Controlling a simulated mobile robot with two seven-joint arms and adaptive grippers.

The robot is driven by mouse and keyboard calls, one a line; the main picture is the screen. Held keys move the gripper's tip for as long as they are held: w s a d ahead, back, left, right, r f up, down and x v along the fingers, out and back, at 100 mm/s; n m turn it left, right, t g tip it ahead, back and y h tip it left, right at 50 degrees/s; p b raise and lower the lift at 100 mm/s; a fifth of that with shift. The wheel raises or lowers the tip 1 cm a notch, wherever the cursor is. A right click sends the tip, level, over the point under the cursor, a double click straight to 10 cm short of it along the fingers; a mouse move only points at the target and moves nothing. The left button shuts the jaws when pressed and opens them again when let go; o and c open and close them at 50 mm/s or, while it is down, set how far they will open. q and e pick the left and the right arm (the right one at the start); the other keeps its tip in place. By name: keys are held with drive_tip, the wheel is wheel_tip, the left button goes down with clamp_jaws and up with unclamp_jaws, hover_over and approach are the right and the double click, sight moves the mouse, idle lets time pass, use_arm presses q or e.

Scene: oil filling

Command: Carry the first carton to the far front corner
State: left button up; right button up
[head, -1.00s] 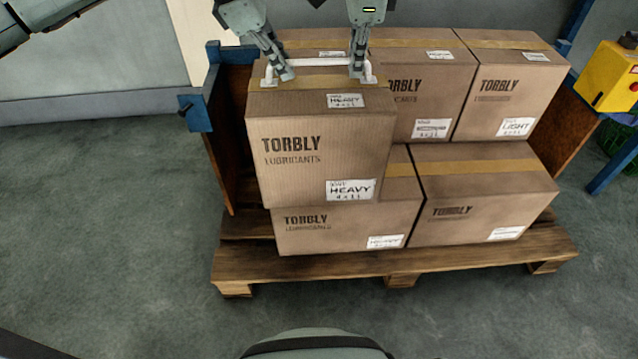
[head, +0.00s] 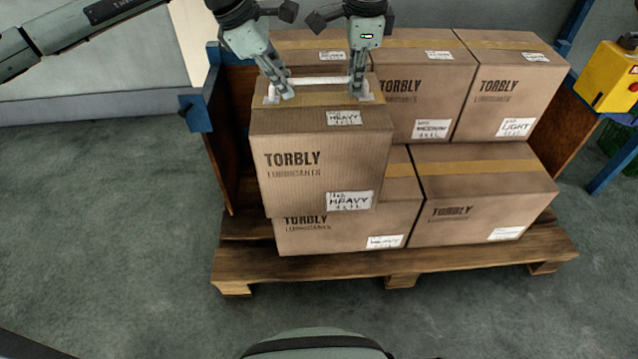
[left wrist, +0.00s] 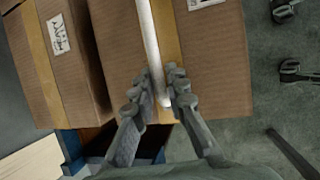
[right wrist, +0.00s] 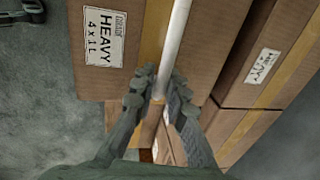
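The first carton (head: 315,150), brown, printed TORBLY and labelled HEAVY, hangs upright under a white bar handle (head: 320,82) with clips at its top edges. My left gripper (head: 287,90) is shut on the left end of the handle, my right gripper (head: 358,92) on the right end. The wrist views show the bar between the left fingers (left wrist: 160,82) and the right fingers (right wrist: 160,82). The carton overlaps a lower-row carton (head: 350,235) in the head view. I cannot tell whether its hidden underside touches anything.
Stacked cartons stand on the wooden pallet (head: 320,270), including ones labelled MEDIUM (head: 410,110) and LIGHT (head: 510,90). A brown side panel with a blue post (head: 197,112) is close on the left. A yellow box (head: 608,78) is at the right. Floor left and in front is clear.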

use_arm(q)
drive_tip(key=o, duration=0.3)
use_arm(e)
drive_tip(key=shift+o, duration=1.4)
drive_tip(key=shift+r, duration=0.1)
use_arm(q)
drive_tip(key=shift+r, duration=0.1)
use_arm(e)
drive_tip(key=shift+r, duration=0.15)
use_arm(q)
drive_tip(key=v, duration=1.2)
use_arm(e)
wheel_tip(320, 180, up, 12)
drive_tip(key=s, duration=0.2)
drive_tip(key=shift+s+f, duration=0.2)
use_arm(q)
drive_tip(key=shift+d, duration=0.1)
